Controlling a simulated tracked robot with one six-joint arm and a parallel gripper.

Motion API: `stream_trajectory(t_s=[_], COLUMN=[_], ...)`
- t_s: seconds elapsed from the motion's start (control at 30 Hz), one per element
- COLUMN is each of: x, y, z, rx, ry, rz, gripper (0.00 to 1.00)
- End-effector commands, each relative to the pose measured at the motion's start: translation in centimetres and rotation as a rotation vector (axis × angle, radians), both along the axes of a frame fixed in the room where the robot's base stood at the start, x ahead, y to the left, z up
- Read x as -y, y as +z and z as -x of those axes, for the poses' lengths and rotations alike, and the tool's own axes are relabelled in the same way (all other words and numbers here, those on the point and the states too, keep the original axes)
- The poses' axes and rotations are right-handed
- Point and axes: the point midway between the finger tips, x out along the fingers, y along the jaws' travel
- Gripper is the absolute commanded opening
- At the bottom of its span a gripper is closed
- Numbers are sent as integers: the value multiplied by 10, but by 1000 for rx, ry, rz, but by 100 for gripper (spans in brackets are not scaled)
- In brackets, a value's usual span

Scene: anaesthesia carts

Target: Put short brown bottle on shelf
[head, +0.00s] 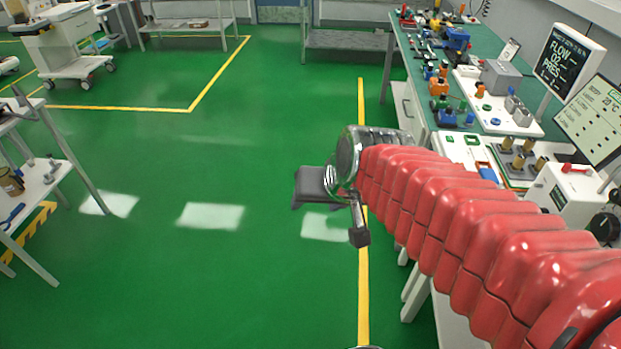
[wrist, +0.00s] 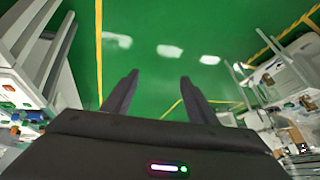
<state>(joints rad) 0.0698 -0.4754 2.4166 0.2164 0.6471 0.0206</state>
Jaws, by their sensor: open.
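A brown bottle (head: 11,182) with a pale label stands on the lower shelf (head: 40,190) of a white rack at the left edge of the head view. Its left side is cut off by the picture edge. My gripper (wrist: 159,76) is open and empty in the wrist view, its two dark fingers apart over the green floor. In the head view my red arm reaches out over the floor, well to the right of the bottle and not touching it. I cannot make out the bottle for certain in the wrist view.
A blue tool (head: 12,216) and small metal parts share the bottle's shelf. A cluttered green-topped workbench (head: 420,62) stands on the right, near my arm. A white cart (head: 62,48) is at the back left.

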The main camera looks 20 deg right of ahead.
Motion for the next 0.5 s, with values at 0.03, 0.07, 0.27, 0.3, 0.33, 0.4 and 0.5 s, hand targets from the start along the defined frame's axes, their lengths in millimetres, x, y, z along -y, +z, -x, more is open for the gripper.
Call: stream_trajectory(t_s=[0.03, 0.07, 0.27, 0.3, 0.33, 0.4, 0.5], x=[-2, -2, 0, 1, 2, 4, 6], y=[5, 6, 11, 12, 12, 12, 12], z=[13, 20, 68, 76, 81, 91, 98], rx=[-1, -6, -40, -46, -51, -59, -66], ry=[27, 43, 128, 141, 149, 162, 172], rz=[23, 39, 138, 156, 167, 190, 207], gripper=[53, 53, 53, 53, 53, 53, 53])
